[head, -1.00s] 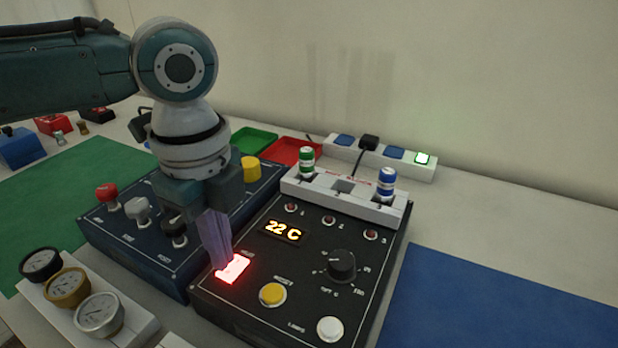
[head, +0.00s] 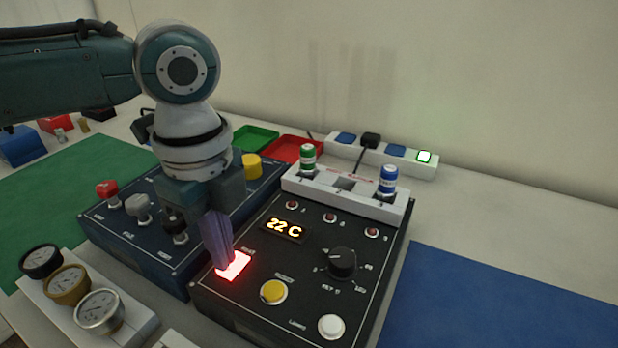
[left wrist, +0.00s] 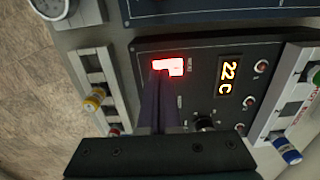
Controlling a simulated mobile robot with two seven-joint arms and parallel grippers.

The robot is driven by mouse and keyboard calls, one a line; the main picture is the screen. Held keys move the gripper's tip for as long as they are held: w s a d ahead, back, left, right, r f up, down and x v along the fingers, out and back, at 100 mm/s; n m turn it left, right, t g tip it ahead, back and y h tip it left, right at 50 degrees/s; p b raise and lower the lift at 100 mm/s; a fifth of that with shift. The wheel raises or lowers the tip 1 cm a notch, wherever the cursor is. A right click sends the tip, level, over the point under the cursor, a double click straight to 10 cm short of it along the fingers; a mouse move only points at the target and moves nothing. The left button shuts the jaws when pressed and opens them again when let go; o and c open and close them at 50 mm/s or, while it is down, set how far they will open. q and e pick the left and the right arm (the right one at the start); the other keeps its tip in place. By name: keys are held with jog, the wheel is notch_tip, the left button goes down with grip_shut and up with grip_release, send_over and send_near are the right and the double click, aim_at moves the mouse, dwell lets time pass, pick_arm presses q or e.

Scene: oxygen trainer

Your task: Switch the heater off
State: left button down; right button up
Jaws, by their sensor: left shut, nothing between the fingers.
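The heater panel is a black box (head: 245,310) with a lit display (head: 284,229) reading 22 C. A glowing red switch (head: 234,266) sits at its left, and it also shows lit in the left wrist view (left wrist: 176,67). My left gripper (head: 223,262) is shut and empty, pointing down with its fingertips at the switch's upper left edge. The fingers hide part of the switch, and I cannot tell whether they touch it. In the left wrist view the fingertips (left wrist: 160,72) overlap the switch's near edge. My right gripper is not in view.
A black knob (head: 342,263), a yellow button (head: 273,292) and a white button (head: 331,326) are on the same panel. A blue box (head: 130,245) with knobs stands close on the left. Gauges (head: 98,311) stand front left. A blue mat (head: 500,310) is clear.

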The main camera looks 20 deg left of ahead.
pick_arm(q)
jog(key=shift+f+b, duration=0.35)
jog(key=shift+f, duration=0.25)
notch_tip(320, 180, up, 7)
jog(key=p, duration=0.8)
jog(key=shift+r, duration=0.15)
dwell(0.5)
